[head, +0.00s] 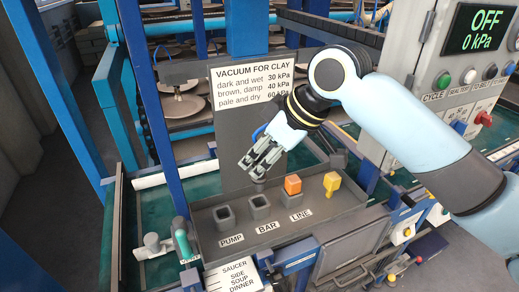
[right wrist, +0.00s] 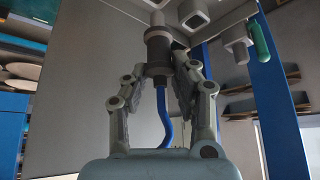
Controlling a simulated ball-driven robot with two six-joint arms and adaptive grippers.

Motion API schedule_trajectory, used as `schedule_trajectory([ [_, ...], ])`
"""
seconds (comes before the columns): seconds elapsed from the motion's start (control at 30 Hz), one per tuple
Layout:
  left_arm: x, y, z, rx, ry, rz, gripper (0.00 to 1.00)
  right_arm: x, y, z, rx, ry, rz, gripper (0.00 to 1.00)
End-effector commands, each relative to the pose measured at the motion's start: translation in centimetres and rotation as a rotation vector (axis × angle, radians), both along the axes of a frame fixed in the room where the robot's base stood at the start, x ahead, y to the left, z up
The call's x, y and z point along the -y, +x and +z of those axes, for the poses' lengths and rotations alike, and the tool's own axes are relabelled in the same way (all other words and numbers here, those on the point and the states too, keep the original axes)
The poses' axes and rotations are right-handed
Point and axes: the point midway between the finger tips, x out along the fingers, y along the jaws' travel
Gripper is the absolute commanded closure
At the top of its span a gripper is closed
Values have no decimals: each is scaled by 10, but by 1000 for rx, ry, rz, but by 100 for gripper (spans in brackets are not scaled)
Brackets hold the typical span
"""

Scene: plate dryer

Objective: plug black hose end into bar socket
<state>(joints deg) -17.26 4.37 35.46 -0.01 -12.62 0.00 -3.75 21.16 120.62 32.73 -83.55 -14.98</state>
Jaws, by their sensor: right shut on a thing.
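My right gripper (head: 256,167) is shut on the black hose end (right wrist: 157,47), which shows in the right wrist view as a dark, stepped cylinder with a paler tip. A blue hose (right wrist: 161,115) runs from its rear between the fingers. In the head view the fingers point down and hide most of the hose end. The bar socket (head: 259,206) is a dark square block with an open top, above the BAR label. The gripper appears above and behind it; the hose end looks apart from it, though the exact gap is unclear. My left gripper is not in view.
The dark tray (head: 310,226) also holds the pump socket (head: 225,218) at left, an orange plug (head: 293,184) at LINE and a yellow plug (head: 331,183) at right. A sign board (head: 250,83) stands behind. A control box (head: 440,75) is at right, a teal-handled valve (head: 181,238) at left.

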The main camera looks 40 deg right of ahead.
Motion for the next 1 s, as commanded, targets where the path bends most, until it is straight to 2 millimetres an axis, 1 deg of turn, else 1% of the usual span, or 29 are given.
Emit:
schedule_trajectory([
  [0.03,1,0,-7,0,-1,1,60,0,0,-6,2,-1,0,100],
  [0.37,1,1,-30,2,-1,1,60,0,0,-25,2,0,0,100],
  [0.7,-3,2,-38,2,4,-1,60,0,0,-45,1,1,-1,100],
  [1.0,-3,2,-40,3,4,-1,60,0,0,-50,2,1,0,100],
])
